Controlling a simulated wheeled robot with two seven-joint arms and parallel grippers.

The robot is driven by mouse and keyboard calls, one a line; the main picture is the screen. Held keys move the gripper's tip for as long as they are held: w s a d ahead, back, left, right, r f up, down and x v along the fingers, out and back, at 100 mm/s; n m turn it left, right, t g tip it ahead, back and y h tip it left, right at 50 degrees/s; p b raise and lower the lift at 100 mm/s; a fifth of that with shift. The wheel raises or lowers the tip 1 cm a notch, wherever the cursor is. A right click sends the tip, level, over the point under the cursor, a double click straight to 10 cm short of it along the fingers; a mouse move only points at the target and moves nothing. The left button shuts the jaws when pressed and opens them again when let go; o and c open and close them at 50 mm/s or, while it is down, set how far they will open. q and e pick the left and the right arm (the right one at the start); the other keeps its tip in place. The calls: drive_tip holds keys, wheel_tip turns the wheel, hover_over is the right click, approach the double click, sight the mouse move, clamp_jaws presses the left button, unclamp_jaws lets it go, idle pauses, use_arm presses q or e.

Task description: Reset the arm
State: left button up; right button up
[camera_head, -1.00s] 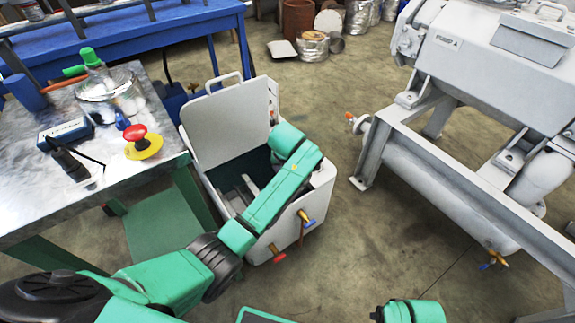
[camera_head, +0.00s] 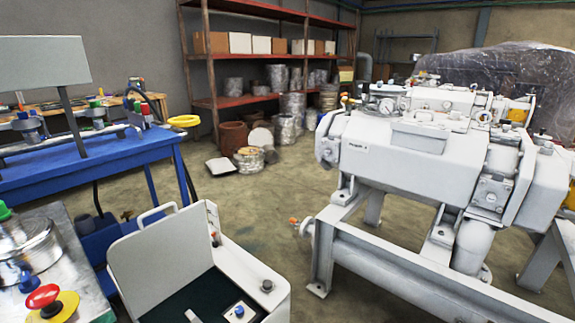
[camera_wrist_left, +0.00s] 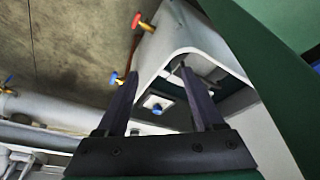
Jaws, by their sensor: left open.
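My left gripper (camera_wrist_left: 157,73) shows only in the left wrist view. Its two dark fingers are apart, with nothing held between them. Beyond them is the white box (camera_wrist_left: 195,38), with a small blue knob (camera_wrist_left: 157,107) behind the gap between the fingers. A red-handled valve (camera_wrist_left: 137,20) and a blue-handled valve (camera_wrist_left: 115,78) are on the box's outer side. In the head view the white box (camera_head: 272,292) stands at the bottom with its lid (camera_head: 150,262) raised. Neither arm shows in the head view. My right gripper is not in view.
A metal table with a red emergency button (camera_head: 43,297) is at lower left. A blue workbench (camera_head: 110,155) stands behind it. The large grey vacuum machine (camera_head: 400,165) on its frame fills the right. Open floor (camera_head: 270,215) lies between box and machine.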

use_arm(q)
drive_tip(key=s+a+r+m, duration=0.1)
drive_tip(key=s+a+r, duration=0.2)
drive_tip(key=s, duration=0.4)
wheel_tip(320, 180, down, 17)
drive_tip(key=s+d+g+p, duration=0.2)
drive_tip(key=s, duration=0.1)
drive_tip(key=s+a+r+p, duration=0.1)
drive_tip(key=s+a+p, duration=0.1)
drive_tip(key=s+p, duration=0.6)
drive_tip(key=s+a+r+p, duration=0.2)
drive_tip(key=s+p, duration=0.5)
drive_tip(key=p, duration=0.7)
drive_tip(key=shift+s+a+r+m+g+p, duration=0.3)
drive_tip(key=shift+s+m+p, duration=0.05)
drive_tip(key=shift+m, duration=0.05)
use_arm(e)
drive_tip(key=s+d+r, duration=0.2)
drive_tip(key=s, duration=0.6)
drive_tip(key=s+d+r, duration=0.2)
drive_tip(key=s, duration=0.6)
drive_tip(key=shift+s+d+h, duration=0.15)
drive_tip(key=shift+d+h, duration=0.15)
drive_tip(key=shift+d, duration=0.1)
